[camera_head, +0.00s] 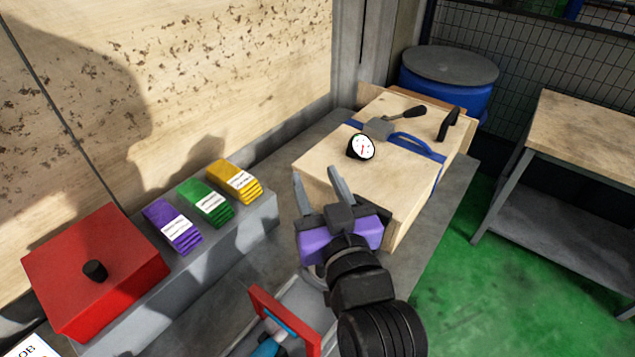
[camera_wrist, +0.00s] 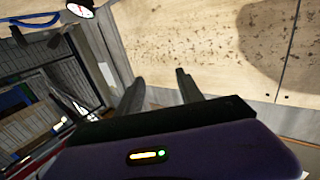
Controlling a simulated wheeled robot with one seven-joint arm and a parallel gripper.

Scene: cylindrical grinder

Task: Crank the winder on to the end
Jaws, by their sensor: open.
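A grey winder (camera_head: 379,129) with a crank arm ending in a black grip (camera_head: 413,112) sits on top of a pale wooden box (camera_head: 318,172). A blue strap (camera_head: 425,148) runs over the box by the winder. A round white dial with a red needle (camera_head: 361,147) stands in front of the winder; the dial also shows at the top left of the wrist view (camera_wrist: 80,7). My gripper (camera_head: 316,171) is open and empty, its fingers near the box's near left corner, apart from the crank. The wrist view shows nothing between the fingers (camera_wrist: 159,76).
A red box with a black knob (camera_head: 95,270) and purple (camera_head: 172,226), green (camera_head: 206,203) and yellow (camera_head: 235,181) stacks line the left. A black upright handle (camera_head: 449,123) stands beyond the winder. A blue drum (camera_head: 448,80) and side table (camera_head: 590,130) are at the back right.

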